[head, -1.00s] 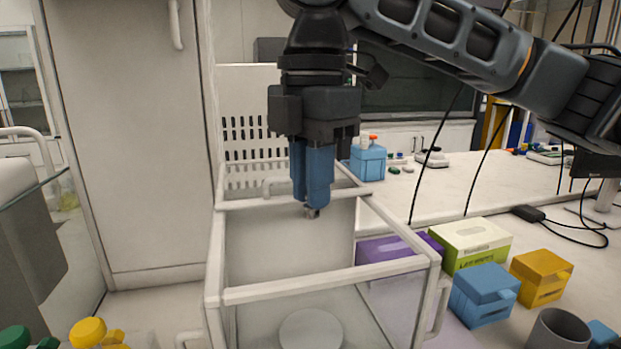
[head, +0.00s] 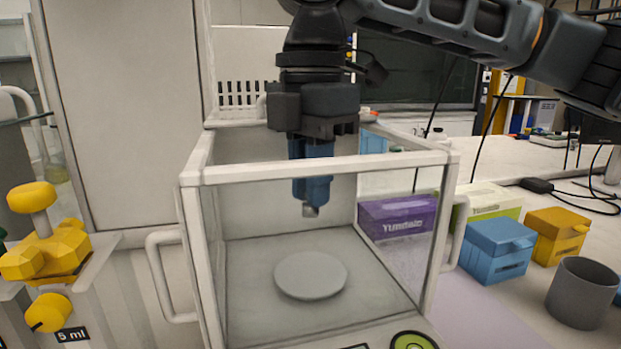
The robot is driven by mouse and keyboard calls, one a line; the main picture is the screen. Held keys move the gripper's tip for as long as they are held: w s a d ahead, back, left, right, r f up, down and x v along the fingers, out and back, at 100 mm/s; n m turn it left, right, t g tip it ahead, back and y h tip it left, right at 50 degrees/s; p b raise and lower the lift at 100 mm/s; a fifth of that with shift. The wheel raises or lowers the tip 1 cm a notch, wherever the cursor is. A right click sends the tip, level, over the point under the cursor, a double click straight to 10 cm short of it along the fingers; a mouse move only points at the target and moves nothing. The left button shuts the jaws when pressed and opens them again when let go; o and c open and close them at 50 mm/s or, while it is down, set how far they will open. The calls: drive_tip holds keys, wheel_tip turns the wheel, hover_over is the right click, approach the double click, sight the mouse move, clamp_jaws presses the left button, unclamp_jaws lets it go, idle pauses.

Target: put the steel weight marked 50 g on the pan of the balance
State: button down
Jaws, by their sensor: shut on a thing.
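The balance stands in the middle of the head view, with a glass draft shield (head: 320,169) framed in white. Its round grey pan (head: 310,275) lies bare on the chamber floor. My gripper (head: 311,198) points down through the open top, its blue fingers inside the shield. It is shut on a small steel weight (head: 310,211), whose lower end shows below the fingertips. The weight hangs above the pan, apart from it, and seems to be over its far side. Its marking cannot be read.
A purple box (head: 397,217), blue box (head: 495,250), yellow box (head: 555,236) and grey cup (head: 581,292) stand to the right. A yellow-knobbed device (head: 45,255) is at the left.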

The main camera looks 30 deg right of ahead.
wheel_tip(320, 180, down, 6)
drive_tip(key=b, duration=0.5)
drive_tip(key=shift+f+b, duration=0.1)
drive_tip(key=shift+b, duration=0.3)
drive_tip(key=shift+f, duration=0.9)
drive_tip(key=shift+f, duration=0.1)
drive_tip(key=c, duration=1)
unclamp_jaws()
wheel_tip(320, 180, up, 24)
drive_tip(key=p, duration=2.4)
